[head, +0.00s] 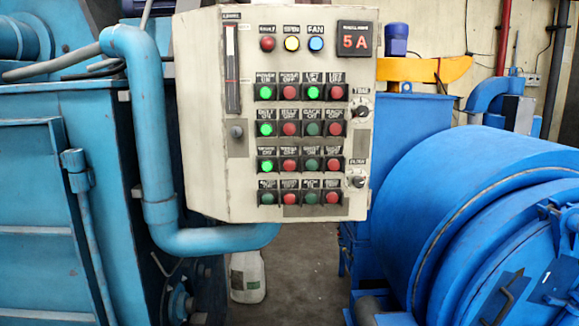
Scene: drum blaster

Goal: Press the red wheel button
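The beige control panel (215,120) hangs upright in the middle of the head view and faces me. It carries rows of green and red push buttons under small labels. In the third row, second column, a red button (290,165) sits under a blurred label that seems to read "WHEEL OFF". The green button (266,165) to its left is lit. Other red buttons fill the second and fourth columns. The labels are too small to read surely. My gripper is not in view, and nothing covers the panel front.
A thick blue pipe (150,130) runs down the panel's left side and bends under it. A large blue drum (470,210) stands at the right, and a blue machine (60,200) at the left. A narrow strip of floor (305,285) shows below, with a white container (247,277).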

